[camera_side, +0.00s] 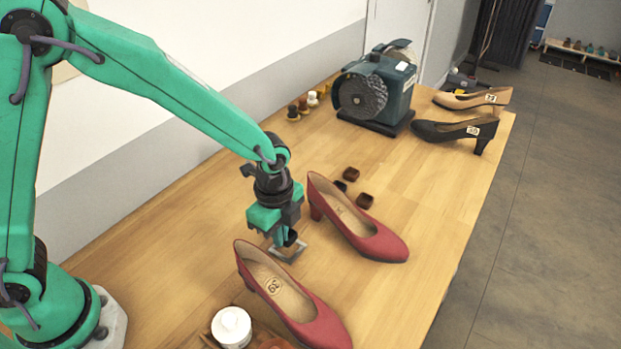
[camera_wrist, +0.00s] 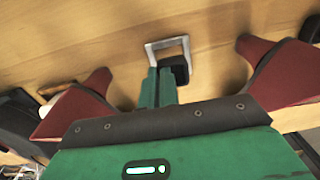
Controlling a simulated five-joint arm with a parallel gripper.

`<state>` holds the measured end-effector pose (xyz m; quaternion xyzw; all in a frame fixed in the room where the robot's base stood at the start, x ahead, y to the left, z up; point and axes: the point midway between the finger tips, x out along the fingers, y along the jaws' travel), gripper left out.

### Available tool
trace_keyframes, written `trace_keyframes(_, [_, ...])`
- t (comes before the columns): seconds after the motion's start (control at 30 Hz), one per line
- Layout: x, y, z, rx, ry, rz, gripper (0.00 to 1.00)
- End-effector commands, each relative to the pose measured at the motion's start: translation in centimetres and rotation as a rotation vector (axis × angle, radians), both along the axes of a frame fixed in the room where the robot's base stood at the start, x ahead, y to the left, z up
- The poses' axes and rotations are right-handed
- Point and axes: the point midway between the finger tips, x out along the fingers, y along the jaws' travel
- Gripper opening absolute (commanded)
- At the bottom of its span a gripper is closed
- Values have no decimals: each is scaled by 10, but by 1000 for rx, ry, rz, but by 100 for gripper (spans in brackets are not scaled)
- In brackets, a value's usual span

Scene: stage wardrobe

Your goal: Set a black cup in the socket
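The socket (camera_side: 295,259) is a square metal frame on the wooden table between two red shoes. It also shows in the wrist view (camera_wrist: 150,53), with bare wood inside. My gripper (camera_side: 284,241) points down just over the socket. In the wrist view its green fingers (camera_wrist: 161,84) are close together, with a black cup (camera_wrist: 180,72) at their tips, held a little off-centre. The cup also shows as a dark shape in the side view (camera_side: 292,238). It overlaps the socket's near right corner; the fingers hide part of it, and its exact height is unclear.
Red shoes stand close on both sides (camera_side: 365,232) (camera_side: 300,310). Beyond the far shoe are two dark brown cups (camera_side: 351,173) (camera_side: 365,201) and a black one (camera_side: 340,186). A white-lidded jar (camera_side: 231,326) is at the front; a machine (camera_side: 376,95) and two more shoes stand farther back.

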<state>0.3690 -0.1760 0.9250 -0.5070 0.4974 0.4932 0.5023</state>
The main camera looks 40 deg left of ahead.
Motion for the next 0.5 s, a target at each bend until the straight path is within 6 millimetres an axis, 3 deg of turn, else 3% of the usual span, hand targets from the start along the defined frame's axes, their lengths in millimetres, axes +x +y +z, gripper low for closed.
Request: trace_keyframes(0.5, [0, 0, -18, 0, 0, 0, 0])
